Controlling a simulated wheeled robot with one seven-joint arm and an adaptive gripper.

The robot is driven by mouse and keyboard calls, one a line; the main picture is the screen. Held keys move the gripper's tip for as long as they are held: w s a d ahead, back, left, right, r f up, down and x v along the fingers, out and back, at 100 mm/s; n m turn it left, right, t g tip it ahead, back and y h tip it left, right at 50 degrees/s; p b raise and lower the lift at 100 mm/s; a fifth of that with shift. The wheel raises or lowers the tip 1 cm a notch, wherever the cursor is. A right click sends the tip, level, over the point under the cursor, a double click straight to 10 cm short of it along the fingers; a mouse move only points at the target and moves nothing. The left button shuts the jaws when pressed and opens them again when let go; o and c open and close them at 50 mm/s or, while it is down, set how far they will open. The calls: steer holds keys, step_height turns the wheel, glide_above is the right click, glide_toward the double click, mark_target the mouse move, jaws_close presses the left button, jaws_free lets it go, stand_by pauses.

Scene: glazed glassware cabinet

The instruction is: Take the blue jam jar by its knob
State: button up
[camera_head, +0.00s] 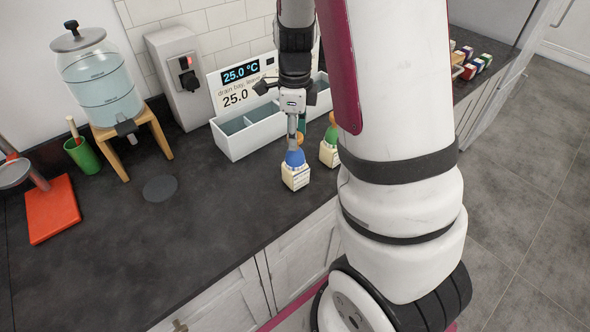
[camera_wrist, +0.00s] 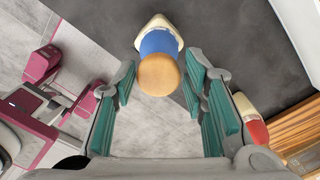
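The blue-lidded jam jar (camera_head: 296,176) stands upright near the counter's front edge, with a pale labelled body. In the wrist view its round wooden knob (camera_wrist: 159,75) faces the camera, with the blue lid (camera_wrist: 160,43) behind it. My gripper (camera_head: 298,135) is above the jar, pointing down. In the wrist view my gripper (camera_wrist: 160,83) is open, its teal pads on either side of the knob, with narrow gaps. In the head view a finger hides the knob, so its depth between the pads is hard to tell.
A green-lidded jar (camera_head: 329,152) stands close by on the right. Behind is a drain bay (camera_head: 243,142) with a temperature display. The counter left of the jar is mostly clear.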

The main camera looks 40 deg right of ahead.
mark_target(295, 161)
steer(key=shift+s+f+p, duration=0.1)
steer(key=shift+f+p, duration=0.4)
steer(key=shift+f, duration=2.2)
steer(key=shift+c, duration=0.4)
jaws_close()
